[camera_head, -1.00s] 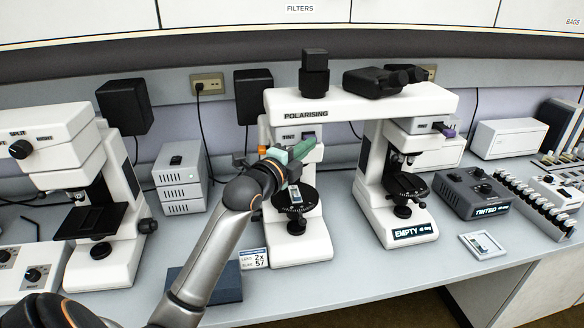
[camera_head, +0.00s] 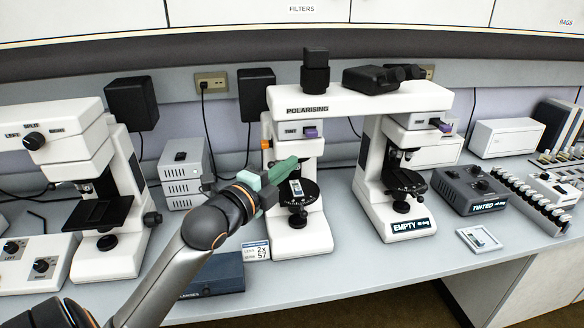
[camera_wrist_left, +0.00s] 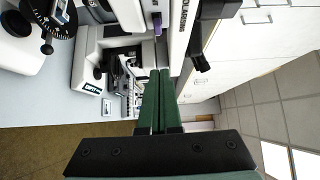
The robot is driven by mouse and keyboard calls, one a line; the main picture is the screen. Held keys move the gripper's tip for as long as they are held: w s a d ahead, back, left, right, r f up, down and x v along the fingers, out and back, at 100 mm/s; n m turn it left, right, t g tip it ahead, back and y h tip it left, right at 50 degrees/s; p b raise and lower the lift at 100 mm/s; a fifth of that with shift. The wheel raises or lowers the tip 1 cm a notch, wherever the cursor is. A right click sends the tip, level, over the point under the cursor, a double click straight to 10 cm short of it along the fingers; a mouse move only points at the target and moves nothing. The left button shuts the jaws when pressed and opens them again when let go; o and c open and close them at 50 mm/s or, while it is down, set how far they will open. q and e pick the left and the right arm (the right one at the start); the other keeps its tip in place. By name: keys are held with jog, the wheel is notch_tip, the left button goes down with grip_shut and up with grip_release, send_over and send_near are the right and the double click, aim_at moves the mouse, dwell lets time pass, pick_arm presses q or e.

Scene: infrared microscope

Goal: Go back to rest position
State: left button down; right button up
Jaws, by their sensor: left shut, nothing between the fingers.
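My left gripper (camera_head: 287,166) has green fingers and comes in from the left in the head view. It is in front of the left stand of the white polarising microscope (camera_head: 352,100), near the round black stage (camera_head: 305,197) that holds a small slide. In the left wrist view the two green fingers (camera_wrist_left: 159,100) lie side by side, shut, with nothing between them. Whether the fingertips touch the microscope I cannot tell. My right gripper is not in view.
Another white microscope (camera_head: 75,150) stands at the left. A dark blue box (camera_head: 216,274) and a label card (camera_head: 256,251) lie near my left arm. A grey control box marked TINTED (camera_head: 470,190) and a slide tray (camera_head: 479,239) are at the right. The bench front between is clear.

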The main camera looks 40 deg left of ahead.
pick_arm(q)
jog(key=shift+s, duration=0.15)
jog(key=s+d+f+n+g+h, duration=0.1)
jog(key=s+d+f+n+g, duration=0.15)
jog(key=f, duration=0.65)
jog(key=s+d+f+n+g, duration=0.1)
jog(key=d+f+n, duration=0.2)
jog(key=f, duration=0.5)
jog(key=s+d+f+n+g+h, duration=0.1)
jog(key=d+f+n+g, duration=0.15)
jog(key=f, duration=0.65)
jog(key=s+d+f+n+g+h, duration=0.1)
jog(key=s+d+f+n+g, duration=0.1)
jog(key=s+d+f+n, duration=0.5)
jog(key=s+d+f, duration=0.5)
jog(key=s+f, duration=0.2)
jog(key=f, duration=0.1)
jog(key=shift+s+f+g+h, duration=0.3)
jog(key=shift+s, duration=0.1)
